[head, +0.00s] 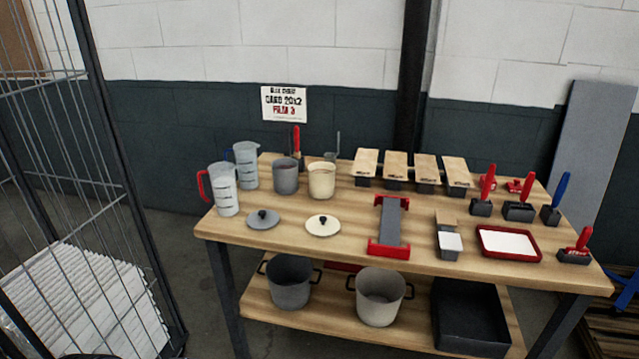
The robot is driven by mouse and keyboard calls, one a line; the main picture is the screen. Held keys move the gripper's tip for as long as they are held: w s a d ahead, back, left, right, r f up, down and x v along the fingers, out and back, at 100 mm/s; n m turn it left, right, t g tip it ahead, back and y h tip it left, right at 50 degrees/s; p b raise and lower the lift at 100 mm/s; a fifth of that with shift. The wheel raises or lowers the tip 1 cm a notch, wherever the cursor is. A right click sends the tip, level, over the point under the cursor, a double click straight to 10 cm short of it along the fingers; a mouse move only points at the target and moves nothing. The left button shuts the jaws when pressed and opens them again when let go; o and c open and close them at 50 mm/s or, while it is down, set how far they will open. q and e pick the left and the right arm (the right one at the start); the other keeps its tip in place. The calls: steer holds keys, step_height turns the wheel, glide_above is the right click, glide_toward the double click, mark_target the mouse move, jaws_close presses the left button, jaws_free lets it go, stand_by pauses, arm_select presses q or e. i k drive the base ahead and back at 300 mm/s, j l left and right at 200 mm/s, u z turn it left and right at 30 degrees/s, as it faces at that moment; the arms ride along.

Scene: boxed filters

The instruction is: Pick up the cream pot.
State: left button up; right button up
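A cream, handleless pot (321,182) stands upright on the wooden table top, left of the middle, right beside a grey one (286,178). A larger, open cream pot with dark side handles (380,303) stands upright on the lower shelf, beside a similar dark grey pot (290,287). A cream lid with a dark knob (323,226) lies flat on the table top above the shelf pots, next to a grey lid (263,219). Neither of my grippers is in the head view.
The table top (340,257) overhangs the shelf pots. A black bin (470,312) stands right of them on the shelf. Jugs (224,190), wooden blocks (396,163), a red-ended grey holder (390,225) and red tools crowd the top. A wire cage (95,200) stands left.

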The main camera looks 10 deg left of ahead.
mark_target(322, 181)
steer(key=i+j+u, duration=0.35)
steer(key=i, duration=0.15)
steer(key=i+j+u, duration=0.15)
steer(key=i+u, duration=0.2)
steer(key=i, duration=0.2)
steer(key=i+u, duration=0.35)
steer(key=i, duration=0.2)
